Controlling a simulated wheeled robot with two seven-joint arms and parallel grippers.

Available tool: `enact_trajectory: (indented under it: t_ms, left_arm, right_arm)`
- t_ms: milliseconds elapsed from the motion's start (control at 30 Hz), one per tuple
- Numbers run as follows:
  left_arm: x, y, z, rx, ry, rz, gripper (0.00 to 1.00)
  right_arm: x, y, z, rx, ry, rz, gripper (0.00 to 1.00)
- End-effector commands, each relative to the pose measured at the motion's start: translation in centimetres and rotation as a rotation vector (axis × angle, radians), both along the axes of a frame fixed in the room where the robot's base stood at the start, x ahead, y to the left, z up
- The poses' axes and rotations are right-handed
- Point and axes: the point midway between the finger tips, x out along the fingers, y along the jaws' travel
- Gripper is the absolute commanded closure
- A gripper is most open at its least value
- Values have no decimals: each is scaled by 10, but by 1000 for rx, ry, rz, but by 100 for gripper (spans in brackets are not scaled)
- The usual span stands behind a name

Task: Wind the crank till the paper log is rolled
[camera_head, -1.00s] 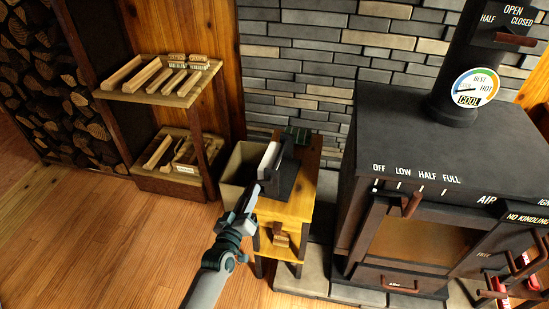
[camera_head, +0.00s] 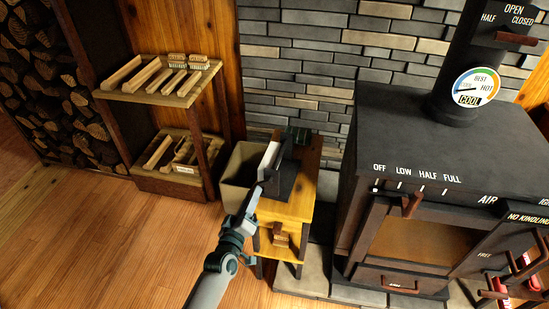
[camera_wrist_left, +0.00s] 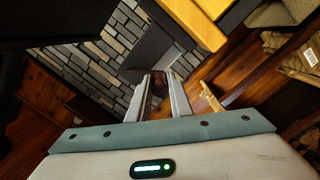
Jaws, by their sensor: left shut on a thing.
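The paper log roller (camera_head: 286,180) is a dark grey stand with a pale white part (camera_head: 270,156) at its upper left. It stands on a small yellow wooden table (camera_head: 291,211). My left gripper (camera_head: 256,192) reaches up to the roller's near left side and is shut on the crank handle. In the left wrist view the two fingers (camera_wrist_left: 160,92) close around a dark brown piece, which looks like this handle. The rest of the crank is mostly hidden by the gripper and the roller. I cannot tell how far the paper is rolled. My right gripper is not in view.
A beige bin (camera_head: 239,163) stands left of the table. The black stove (camera_head: 440,130) is close on the right. A wooden shelf (camera_head: 186,99) with brushes and sticks stands at the back left. The wooden floor (camera_head: 110,230) at the left is clear.

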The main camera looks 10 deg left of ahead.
Motion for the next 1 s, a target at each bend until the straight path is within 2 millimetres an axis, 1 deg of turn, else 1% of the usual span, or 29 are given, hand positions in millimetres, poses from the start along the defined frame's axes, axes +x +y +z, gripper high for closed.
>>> enact_trajectory:
  t_ms: [133,400,733,1000]
  left_arm:
    - [-1,-1,-2,-16,4,-1,100]
    - [-1,-5,-6,-137,17,0,100]
    - [-1,-6,-7,-156,19,0,100]
    - [-2,-11,-11,-276,33,0,100]
  right_arm:
    - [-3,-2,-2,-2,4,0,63]
    - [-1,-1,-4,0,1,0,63]
    - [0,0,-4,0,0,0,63]
    - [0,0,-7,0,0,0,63]
